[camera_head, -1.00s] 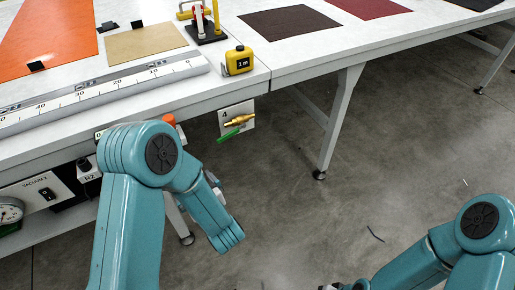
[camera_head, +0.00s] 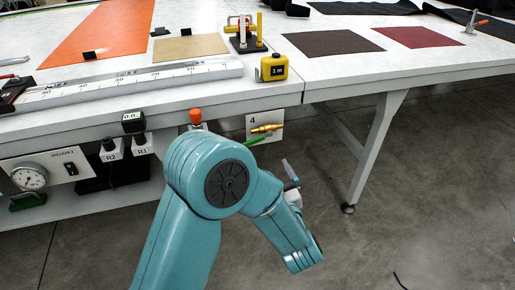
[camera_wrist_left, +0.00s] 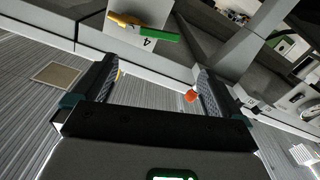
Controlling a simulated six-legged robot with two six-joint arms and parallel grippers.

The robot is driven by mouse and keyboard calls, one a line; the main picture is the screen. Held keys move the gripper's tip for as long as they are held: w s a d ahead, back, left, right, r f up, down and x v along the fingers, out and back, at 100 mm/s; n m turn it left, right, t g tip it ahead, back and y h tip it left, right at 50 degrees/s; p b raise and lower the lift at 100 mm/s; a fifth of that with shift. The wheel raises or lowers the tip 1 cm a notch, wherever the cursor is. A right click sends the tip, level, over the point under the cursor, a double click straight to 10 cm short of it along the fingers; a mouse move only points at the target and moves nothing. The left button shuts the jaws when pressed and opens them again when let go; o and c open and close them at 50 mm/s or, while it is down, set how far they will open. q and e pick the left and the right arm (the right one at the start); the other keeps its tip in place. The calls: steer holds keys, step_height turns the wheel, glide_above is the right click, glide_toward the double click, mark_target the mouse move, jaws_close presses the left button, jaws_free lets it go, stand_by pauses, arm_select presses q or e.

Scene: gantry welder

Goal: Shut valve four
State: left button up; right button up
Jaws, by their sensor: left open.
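Valve four is a brass valve (camera_head: 266,128) with a green lever (camera_head: 257,139), on a white plate marked 4 (camera_head: 276,134) at the table's front edge. In the left wrist view the brass body (camera_wrist_left: 123,19) and green lever (camera_wrist_left: 160,35) lie beyond the fingers, the lever running roughly in line with the body. My left gripper (camera_head: 291,176) is below and right of the plate in the head view, apart from the valve. In the left wrist view its fingers (camera_wrist_left: 157,70) are spread with nothing between them. My right gripper is out of view.
An orange-red knob (camera_head: 195,116) stands left of the valve, partly behind my left arm. Further left are boxes R1 (camera_head: 142,148) and R2 (camera_head: 111,154) and a gauge (camera_head: 30,177). A yellow tape measure (camera_head: 272,68) sits above the valve.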

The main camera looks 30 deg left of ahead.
mark_target(253, 142)
arm_select(q)
steer(key=x, duration=1.2)
steer(key=shift+w+b, duration=0.15)
steer(key=shift+b, duration=0.25)
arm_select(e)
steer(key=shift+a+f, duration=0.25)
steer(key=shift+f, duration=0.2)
